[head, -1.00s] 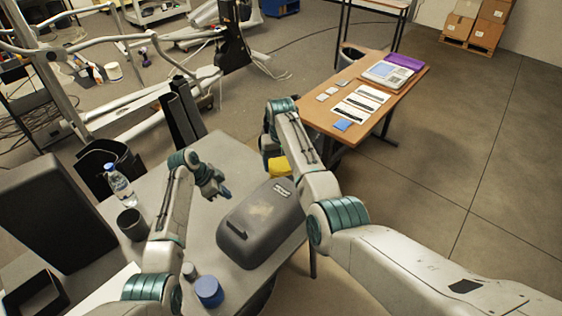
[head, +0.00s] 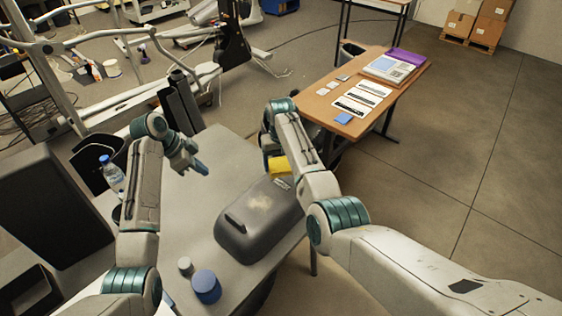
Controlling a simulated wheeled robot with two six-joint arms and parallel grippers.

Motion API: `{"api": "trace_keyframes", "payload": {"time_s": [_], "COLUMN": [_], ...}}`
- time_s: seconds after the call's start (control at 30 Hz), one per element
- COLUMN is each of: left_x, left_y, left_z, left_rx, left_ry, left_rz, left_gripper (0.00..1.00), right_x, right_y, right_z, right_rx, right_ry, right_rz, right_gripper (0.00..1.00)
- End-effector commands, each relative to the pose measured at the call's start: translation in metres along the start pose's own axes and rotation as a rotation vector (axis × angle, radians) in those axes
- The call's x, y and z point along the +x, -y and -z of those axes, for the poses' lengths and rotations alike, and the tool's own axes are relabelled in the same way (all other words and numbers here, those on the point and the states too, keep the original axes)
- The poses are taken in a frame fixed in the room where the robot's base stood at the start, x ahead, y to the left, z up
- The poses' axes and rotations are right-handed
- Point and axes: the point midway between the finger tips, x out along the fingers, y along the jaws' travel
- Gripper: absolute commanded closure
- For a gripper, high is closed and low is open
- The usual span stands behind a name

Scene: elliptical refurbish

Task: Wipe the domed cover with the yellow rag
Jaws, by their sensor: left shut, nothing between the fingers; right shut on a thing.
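The domed cover (head: 259,219) is a dark grey rounded shell lying on the grey table, with a pale dusty smudge on its top and a small label at its far end. The yellow rag (head: 280,166) shows at the far end of the cover, below my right gripper (head: 272,158), which is shut on it; the fingers are mostly hidden behind my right arm. I cannot tell whether the rag touches the cover. My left gripper (head: 203,170) is shut and empty, above the table to the left of the cover's far end.
A blue-lidded jar (head: 206,287) and a small grey jar (head: 185,266) stand near the cover's near end. A water bottle (head: 111,176) stands at the left, partly behind my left arm. A wooden desk (head: 397,98) with papers stands beyond, at right.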

Motion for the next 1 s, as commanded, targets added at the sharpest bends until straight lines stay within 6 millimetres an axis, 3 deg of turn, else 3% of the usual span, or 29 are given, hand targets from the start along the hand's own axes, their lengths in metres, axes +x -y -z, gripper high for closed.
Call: {"api": "trace_keyframes", "payload": {"time_s": [0.17,0.53,1.0], "left_x": [-0.015,-0.046,-0.045], "left_y": [0.000,0.000,0.000], "left_z": [0.002,0.018,0.018], "left_rx": [0.001,0.001,0.001], "left_ry": [0.000,0.000,0.000], "left_rz": [0.001,0.000,0.000], "left_gripper": [1.00,1.00,1.00], "right_x": [0.002,-0.027,-0.026], "right_y": [0.000,0.000,0.000], "right_z": [0.000,0.000,0.000], "right_rx": [0.000,0.000,0.000], "right_ry": [-0.001,0.000,0.000], "right_rz": [0.000,0.000,0.000], "right_gripper": [0.42,0.42,0.42]}}
